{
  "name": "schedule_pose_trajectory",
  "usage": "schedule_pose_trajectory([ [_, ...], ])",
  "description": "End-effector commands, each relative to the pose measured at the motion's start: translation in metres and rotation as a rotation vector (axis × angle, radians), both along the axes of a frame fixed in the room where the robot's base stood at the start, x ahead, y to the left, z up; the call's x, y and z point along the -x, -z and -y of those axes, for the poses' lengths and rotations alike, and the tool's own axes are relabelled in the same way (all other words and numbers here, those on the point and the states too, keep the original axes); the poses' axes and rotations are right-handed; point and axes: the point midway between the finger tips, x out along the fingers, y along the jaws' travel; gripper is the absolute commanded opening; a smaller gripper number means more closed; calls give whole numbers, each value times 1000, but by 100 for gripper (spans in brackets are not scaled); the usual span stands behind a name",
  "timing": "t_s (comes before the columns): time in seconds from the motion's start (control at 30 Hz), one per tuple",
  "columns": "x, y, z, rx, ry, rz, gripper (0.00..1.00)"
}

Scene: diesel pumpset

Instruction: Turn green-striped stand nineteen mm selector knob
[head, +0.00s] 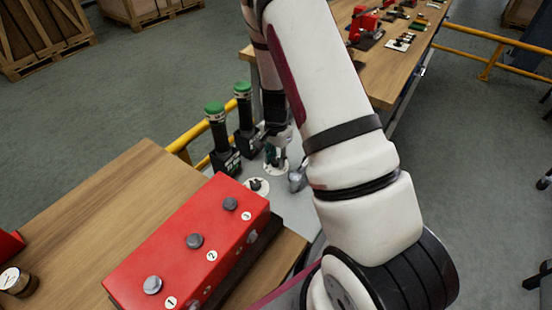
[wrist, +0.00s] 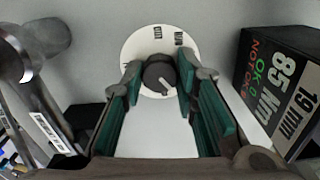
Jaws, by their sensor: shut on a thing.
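A dark round selector knob (wrist: 159,74) sits on a white round dial plate (wrist: 137,45) in the wrist view. A pale mark on the knob points down and slightly right; the dial's lettering at its upper edge is hard to read. My gripper (wrist: 158,80) has its green-padded fingers on both sides of the knob, shut on it. In the head view my gripper (head: 276,152) is at the farther dial plate (head: 277,169), hiding its knob. A black box labelled 19 mm and 85 Nm (wrist: 287,85) stands right of the dial in the wrist view.
Two black stands with green tops (head: 215,122) (head: 243,105) stand left of my gripper. A nearer dial with a knob (head: 257,186) lies in front. A red box with several grey buttons (head: 190,245) is on the wooden bench (head: 90,215). A metal part (wrist: 25,60) is at left in the wrist view.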

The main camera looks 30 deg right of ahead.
Motion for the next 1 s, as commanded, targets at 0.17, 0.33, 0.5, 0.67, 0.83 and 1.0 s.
schedule_pose_trajectory([
  [0.17, 0, 0, 0, 0, -22, 1, 0],
  [0.33, 0, 0, 0, 0, -24, 1, 0],
  [0.5, 0, 0, 0, 0, -24, 1, 0],
  [0.67, 0, 0, 0, 0, -23, 0, 47],
  [0.83, 0, 0, 0, 0, -23, 0, 47],
  [1.0, -1, -6, 0, 0, -23, 2, 47],
])
